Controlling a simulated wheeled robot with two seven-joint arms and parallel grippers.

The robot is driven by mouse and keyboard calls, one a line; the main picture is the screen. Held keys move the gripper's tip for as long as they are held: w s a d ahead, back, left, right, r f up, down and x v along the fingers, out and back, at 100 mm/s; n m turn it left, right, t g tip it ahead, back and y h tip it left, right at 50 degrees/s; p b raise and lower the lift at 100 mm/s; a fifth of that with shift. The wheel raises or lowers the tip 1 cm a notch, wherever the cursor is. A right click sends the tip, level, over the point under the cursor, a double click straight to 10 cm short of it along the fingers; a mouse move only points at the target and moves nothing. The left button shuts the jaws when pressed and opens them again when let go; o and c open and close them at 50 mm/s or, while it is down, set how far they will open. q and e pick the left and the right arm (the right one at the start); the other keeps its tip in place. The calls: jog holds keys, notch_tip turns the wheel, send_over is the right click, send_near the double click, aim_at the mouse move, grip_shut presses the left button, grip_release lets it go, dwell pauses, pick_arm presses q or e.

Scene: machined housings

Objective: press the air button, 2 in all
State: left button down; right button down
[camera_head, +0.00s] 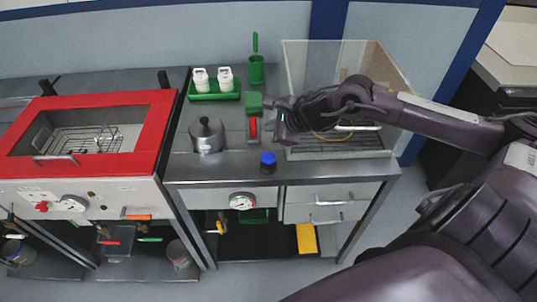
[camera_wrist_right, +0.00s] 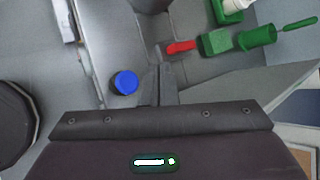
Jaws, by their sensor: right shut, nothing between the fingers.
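A blue round-topped button (camera_head: 268,159) on a dark base stands near the front edge of the steel bench top. I take it for the air button, though no label is readable. It also shows in the right wrist view (camera_wrist_right: 126,82), left of my fingers. My right gripper (camera_head: 282,138) is above the bench, just behind and to the right of the button in the head view. In the right wrist view its fingers (camera_wrist_right: 159,70) are together, empty and apart from the button. My left gripper is not in view.
A red-handled part (camera_head: 253,127) and a green block (camera_head: 254,103) lie behind the button. A metal pot (camera_head: 206,136) stands to its left. A clear-walled enclosure (camera_head: 300,75) is close on the right. A red-framed cabinet (camera_head: 155,130) is further left.

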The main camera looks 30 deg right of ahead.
jog(key=shift+f, duration=0.1)
jog(key=b, duration=0.6)
send_over(267, 154)
jog(key=s, duration=0.2)
notch_tip(267, 154, down, 8)
jog(key=shift+d+r, duration=0.1)
jog(key=shift+d, duration=0.05)
jog(key=shift+f+b, duration=0.45)
dwell(1.2)
jog(key=shift+f+b, duration=0.4)
jog(key=shift+b, duration=0.35)
jog(key=shift+f+b, duration=0.8)
jog(key=shift+b, duration=0.15)
dwell(0.8)
jog(key=shift+r, duration=0.15)
jog(key=shift+r+p, duration=0.65)
jog(key=shift+r, duration=0.4)
